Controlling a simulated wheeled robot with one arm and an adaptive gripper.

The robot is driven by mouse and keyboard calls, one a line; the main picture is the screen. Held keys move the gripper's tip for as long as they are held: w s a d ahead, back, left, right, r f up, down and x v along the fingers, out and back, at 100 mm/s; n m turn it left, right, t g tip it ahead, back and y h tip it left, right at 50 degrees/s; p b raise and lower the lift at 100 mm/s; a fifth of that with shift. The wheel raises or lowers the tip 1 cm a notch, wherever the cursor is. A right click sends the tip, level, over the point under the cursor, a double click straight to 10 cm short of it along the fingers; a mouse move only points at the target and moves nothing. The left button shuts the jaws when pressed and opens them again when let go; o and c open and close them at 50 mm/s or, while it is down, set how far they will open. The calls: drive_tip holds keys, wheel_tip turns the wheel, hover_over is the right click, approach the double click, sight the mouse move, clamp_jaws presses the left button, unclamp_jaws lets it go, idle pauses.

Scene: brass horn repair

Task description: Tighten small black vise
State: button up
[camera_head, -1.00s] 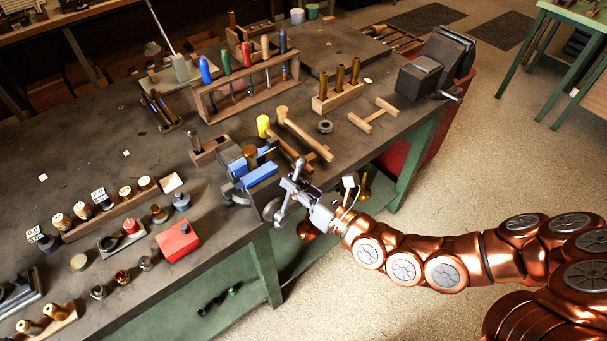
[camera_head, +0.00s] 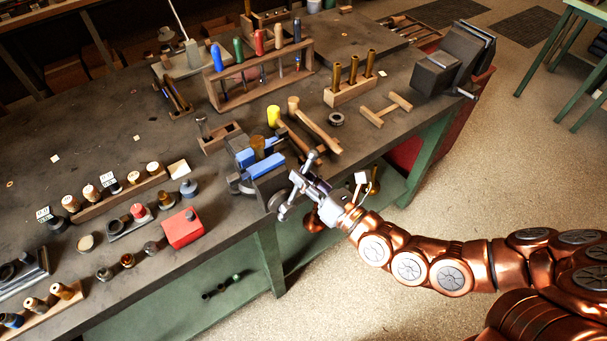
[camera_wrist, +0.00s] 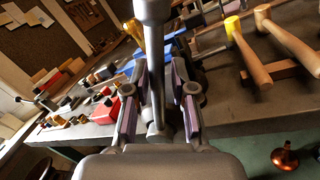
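The small black vise (camera_head: 262,186), with blue jaw covers (camera_head: 268,165) and a brass-coloured cylinder between them, stands at the bench's front edge. Its blue parts also show in the wrist view (camera_wrist: 128,68), partly hidden behind my gripper. A grey handle bar with rounded ends (camera_head: 285,211) crosses the front of the vise. My gripper (camera_head: 312,187) is at this bar, in front of the vise. In the wrist view, the grey bar (camera_wrist: 154,50) runs upright between my two fingers (camera_wrist: 160,112). The fingers look apart, with gaps beside the bar.
A yellow-headed mallet (camera_head: 274,117) and a wooden mallet (camera_head: 315,125) lie just behind the vise. A larger dark vise (camera_head: 448,68) stands at the bench's right end. A red box (camera_head: 182,228) sits to the left. The floor in front of the bench is clear.

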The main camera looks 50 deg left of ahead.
drive_tip(key=shift+o, duration=0.9)
drive_tip(key=shift+r, duration=0.1)
drive_tip(key=shift+c, duration=0.2)
